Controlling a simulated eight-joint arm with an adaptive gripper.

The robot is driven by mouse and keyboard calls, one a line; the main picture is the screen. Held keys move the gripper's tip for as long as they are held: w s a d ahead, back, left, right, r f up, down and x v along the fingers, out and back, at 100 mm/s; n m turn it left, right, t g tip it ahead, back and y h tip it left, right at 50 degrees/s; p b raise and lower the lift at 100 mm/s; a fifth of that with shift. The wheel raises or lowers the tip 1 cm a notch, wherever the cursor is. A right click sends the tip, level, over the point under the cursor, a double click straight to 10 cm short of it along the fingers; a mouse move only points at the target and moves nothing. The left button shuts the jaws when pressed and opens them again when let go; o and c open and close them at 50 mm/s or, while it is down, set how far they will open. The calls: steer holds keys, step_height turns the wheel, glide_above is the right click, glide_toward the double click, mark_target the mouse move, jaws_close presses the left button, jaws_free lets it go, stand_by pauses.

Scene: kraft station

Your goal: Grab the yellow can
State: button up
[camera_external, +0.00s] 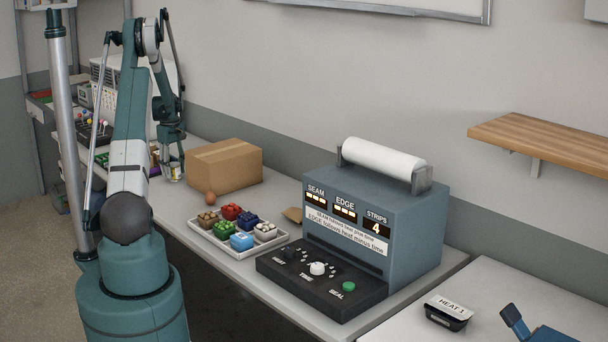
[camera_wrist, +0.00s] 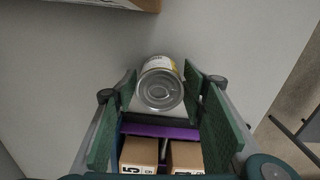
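The can (camera_wrist: 160,88) has a silver lid facing the wrist camera, with a little white and yellow label showing on its side. My gripper (camera_wrist: 160,78) has its green-padded fingers apart, one on each side of the can, with narrow gaps showing between pads and can. In the external view my gripper (camera_external: 169,153) points down at the far part of the bench, left of the cardboard box. The can (camera_external: 174,173) shows there small beneath it, partly hidden by the fingers.
A cardboard box (camera_external: 225,165) stands right of the can. An egg (camera_external: 210,198) and a tray (camera_external: 242,255) of small coloured items lie nearer. Small cartons (camera_wrist: 140,154) and a purple item (camera_wrist: 160,131) lie close to the can. Bare surface (camera_wrist: 235,40) shows beyond it.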

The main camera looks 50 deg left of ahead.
mark_target(173, 164)
steer(key=c, duration=0.6)
steer(key=shift+r, duration=0.1)
steer(key=shift+r, duration=4.95)
